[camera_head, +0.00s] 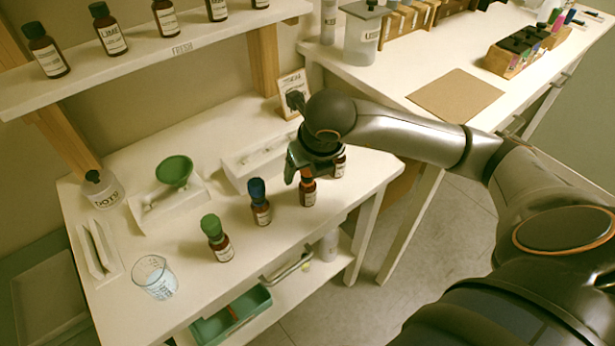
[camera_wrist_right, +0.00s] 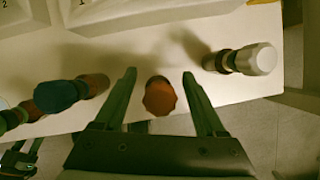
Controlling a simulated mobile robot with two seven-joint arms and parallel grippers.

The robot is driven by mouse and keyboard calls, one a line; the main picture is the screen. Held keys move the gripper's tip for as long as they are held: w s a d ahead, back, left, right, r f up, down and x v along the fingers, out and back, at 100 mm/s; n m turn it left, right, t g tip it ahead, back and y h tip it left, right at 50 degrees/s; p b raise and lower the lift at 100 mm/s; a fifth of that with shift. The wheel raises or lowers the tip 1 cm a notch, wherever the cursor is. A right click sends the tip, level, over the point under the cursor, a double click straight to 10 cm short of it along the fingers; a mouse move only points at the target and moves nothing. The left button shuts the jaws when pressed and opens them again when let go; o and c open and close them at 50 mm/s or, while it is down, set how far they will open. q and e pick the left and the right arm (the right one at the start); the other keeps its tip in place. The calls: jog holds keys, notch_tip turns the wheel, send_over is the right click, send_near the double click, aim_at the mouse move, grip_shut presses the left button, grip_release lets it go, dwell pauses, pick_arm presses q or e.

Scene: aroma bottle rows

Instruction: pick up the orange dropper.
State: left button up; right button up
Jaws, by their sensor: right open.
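The orange dropper (camera_head: 307,175) sits on top of a brown bottle (camera_head: 308,198) near the front edge of the white table. It shows from above in the right wrist view (camera_wrist_right: 160,97). My right gripper (camera_head: 299,172) is open over this bottle; its fingers (camera_wrist_right: 160,78) appear on either side of the orange dropper, with gaps at both sides. In the head view the gripper partly covers the top of the dropper. Whether the fingertips are level with the dropper is hard to tell. My left gripper is not in the head view.
Bottles with a blue dropper (camera_head: 257,189) and a green dropper (camera_head: 211,226) stand left in the row. Behind are a white tray (camera_head: 238,172) and a shelf (camera_head: 170,46).

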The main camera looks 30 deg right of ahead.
jog(key=c, duration=0.8)
notch_tip(320, 180, up, 10)
jog(key=shift+r+p, duration=0.1)
jog(key=shift+p, duration=0.3)
